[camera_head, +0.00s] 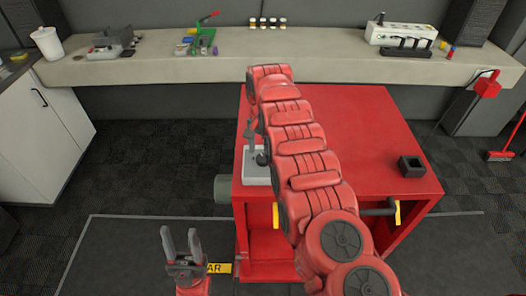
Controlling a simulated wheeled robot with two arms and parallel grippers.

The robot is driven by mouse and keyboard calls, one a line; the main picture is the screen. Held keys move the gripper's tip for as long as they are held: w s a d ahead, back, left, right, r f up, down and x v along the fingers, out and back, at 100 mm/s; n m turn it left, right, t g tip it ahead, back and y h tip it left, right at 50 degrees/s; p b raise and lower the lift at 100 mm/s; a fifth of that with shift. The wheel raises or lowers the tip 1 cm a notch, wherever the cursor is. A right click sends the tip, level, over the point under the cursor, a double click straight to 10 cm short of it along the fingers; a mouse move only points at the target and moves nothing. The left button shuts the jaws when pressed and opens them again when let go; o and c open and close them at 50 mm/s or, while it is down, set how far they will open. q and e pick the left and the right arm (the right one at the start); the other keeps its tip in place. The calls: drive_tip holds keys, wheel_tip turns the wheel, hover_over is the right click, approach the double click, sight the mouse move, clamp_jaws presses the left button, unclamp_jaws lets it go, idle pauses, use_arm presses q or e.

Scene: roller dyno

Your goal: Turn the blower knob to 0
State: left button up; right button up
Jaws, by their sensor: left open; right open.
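A light grey box (256,181) sits at the left front of the red cabinet's top. A dark round knob (262,158) shows on it, partly hidden by my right arm; its setting is too small to read. My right arm reaches across the cabinet from the lower right. My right gripper (252,140) hangs just above the box beside the knob, mostly seen edge-on; I cannot tell whether it touches the knob. My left gripper (181,238) is open and empty, pointing up in front of the cabinet at the lower left.
The red cabinet (370,130) has a dark square block (411,166) on its right side and yellow-ended handles at the front. A long bench (330,64) behind holds several tools and bottles. A white cabinet (40,130) stands left. Open floor lies between it and the red cabinet.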

drive_tip(key=shift+f, duration=0.9)
clamp_jaws()
